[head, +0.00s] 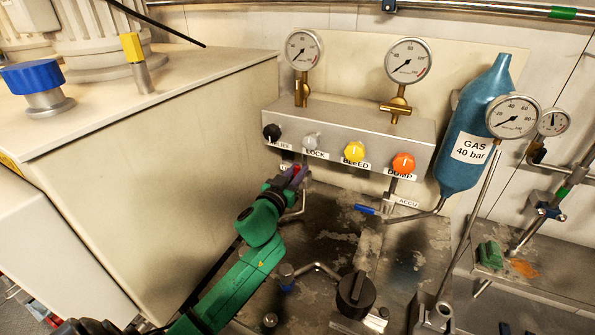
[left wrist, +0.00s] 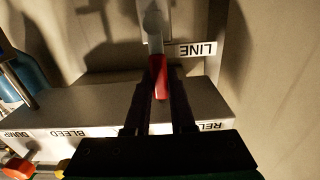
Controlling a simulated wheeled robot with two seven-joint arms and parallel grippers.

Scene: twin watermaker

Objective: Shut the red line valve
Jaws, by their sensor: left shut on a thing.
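The red line valve shows in the left wrist view as a red lever handle (left wrist: 159,72) on a grey metal body (left wrist: 153,25), beside a white LINE label (left wrist: 197,49). My left gripper (left wrist: 160,92) has its two dark fingers on either side of the red handle and is shut on it. In the head view my left gripper (head: 291,180) is under the left part of the grey valve block and hides most of the valve; only a bit of red shows. My right gripper is not in view.
The valve block (head: 345,137) above carries black, grey, yellow and orange knobs and two gauges. A blue-handled ACCU valve (head: 366,209) and a blue gas bottle (head: 477,135) are to the right. A large beige cabinet (head: 170,170) stands close on the left.

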